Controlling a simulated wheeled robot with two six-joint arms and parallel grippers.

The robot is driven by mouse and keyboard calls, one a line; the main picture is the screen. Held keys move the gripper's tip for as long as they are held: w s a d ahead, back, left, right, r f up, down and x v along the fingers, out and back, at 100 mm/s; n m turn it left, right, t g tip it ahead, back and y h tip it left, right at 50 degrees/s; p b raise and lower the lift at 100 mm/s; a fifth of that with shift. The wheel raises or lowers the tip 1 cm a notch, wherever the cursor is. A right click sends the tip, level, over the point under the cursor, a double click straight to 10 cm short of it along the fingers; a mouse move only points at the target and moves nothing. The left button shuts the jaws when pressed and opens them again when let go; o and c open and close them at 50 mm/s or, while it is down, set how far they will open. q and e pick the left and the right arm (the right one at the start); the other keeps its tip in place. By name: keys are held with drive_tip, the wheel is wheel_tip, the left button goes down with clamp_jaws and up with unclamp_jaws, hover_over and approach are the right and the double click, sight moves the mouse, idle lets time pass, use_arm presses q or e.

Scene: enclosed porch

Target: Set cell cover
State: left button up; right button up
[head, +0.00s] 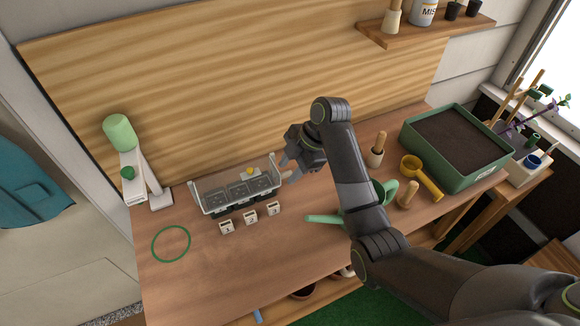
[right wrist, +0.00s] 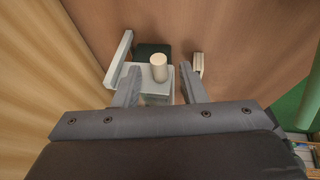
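A tray with a pale frame (head: 203,208) and three dark cells stands on the bench left of centre. In the right wrist view a pale cylinder (right wrist: 160,67) stands on a light grey plate (right wrist: 148,88), beside a dark green block (right wrist: 152,50). I cannot tell whether the cylinder is the yellow knob. My right gripper (head: 286,171) is at the tray's right end. Its fingers (right wrist: 160,82) are apart, with visible gaps on both sides of the cylinder. My left gripper is not in view.
Three small numbered blocks (head: 250,217) stand before the tray. A green ring (head: 171,244) lies at left, and a lamp-like green-topped object (head: 119,132) stands behind it. A soil planter (head: 455,150), yellow scoop (head: 421,178) and green watering can (head: 324,218) are at right.

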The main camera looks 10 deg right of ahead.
drive_tip(key=shift+f, duration=0.15)
clamp_jaws()
idle(0.4)
drive_tip(key=shift+w+r+g+p, duration=0.15)
drive_tip(key=shift+r+g+p, duration=0.55)
drive_tip(key=shift+p, duration=0.5)
drive_tip(key=shift+w+a+r+m+g+h+p, duration=0.1)
drive_tip(key=shift+r+m+g+h+p, duration=0.25)
drive_tip(key=shift+g+p, duration=0.25)
drive_tip(key=shift+w+r+g+h, duration=0.25)
drive_tip(key=shift+g+h, duration=0.1)
drive_tip(key=shift+g, duration=0.35)
drive_tip(key=shift+w+a+r+m+g+h, duration=0.2)
drive_tip(key=shift+r+m+g+h, duration=0.2)
drive_tip(key=shift+g, duration=0.6)
drive_tip(key=shift+r, duration=0.15)
